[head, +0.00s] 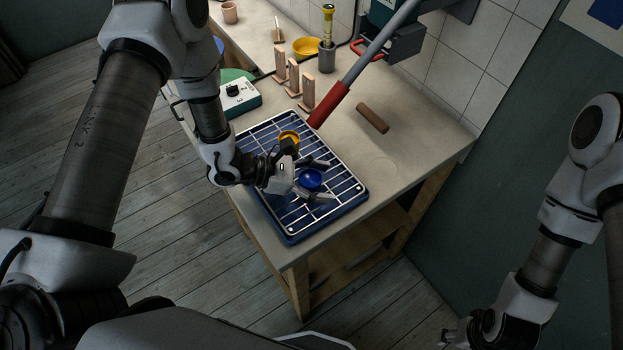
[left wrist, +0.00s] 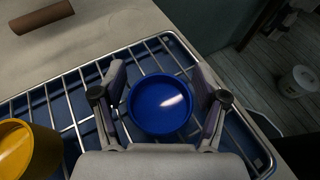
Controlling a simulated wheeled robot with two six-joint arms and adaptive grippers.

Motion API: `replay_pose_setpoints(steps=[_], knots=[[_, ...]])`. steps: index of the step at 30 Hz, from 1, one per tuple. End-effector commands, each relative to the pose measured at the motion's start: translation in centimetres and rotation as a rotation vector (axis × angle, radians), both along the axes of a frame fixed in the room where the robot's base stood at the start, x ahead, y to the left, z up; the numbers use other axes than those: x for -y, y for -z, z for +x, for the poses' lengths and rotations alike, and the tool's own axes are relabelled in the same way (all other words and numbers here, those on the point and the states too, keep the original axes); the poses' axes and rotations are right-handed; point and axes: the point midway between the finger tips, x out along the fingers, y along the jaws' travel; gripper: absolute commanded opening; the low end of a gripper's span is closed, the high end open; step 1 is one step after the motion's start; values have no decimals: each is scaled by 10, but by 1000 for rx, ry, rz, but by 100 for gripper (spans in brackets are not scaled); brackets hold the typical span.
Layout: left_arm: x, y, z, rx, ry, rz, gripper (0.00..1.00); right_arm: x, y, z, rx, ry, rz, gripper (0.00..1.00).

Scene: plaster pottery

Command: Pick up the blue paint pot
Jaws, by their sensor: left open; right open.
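The blue paint pot (head: 310,179) stands on a wire rack over a blue tray (head: 352,199) on the table. In the left wrist view the blue pot (left wrist: 160,104) sits between the fingers of my left gripper (left wrist: 160,92). That gripper (head: 315,178) is open around the pot, one finger on each side. Small gaps seem to show between the fingers and the pot. My right gripper (head: 452,338) is at the lower right of the head view, away from the table, and only partly visible.
A yellow pot (head: 289,136) stands on the rack beside my left wrist; it also shows in the left wrist view (left wrist: 22,150). A brown roller (head: 372,118) lies on the table behind the rack. A red-handled lever (head: 330,104) slopes over the rack's back edge. The table's right side is clear.

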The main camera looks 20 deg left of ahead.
Motion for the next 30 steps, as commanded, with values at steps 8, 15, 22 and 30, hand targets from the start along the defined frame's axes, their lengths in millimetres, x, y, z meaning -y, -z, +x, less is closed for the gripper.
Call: replay_pose_setpoints(steps=[8, 15, 22, 30], knots=[[0, 0, 0, 0, 0, 1, 12, 0, 1, 0, 0, -1, 0, 50], [-1, 0, 0, -1, 1, 1, 12, 0, 1, 0, 0, 0, 0, 50], [-1, -7, 0, -1, 1, 1, 12, 0, 6, 0, 0, 0, 0, 50], [-15, -35, -1, 0, -8, -3, 12, 0, 22, 0, 0, 0, 0, 50]])
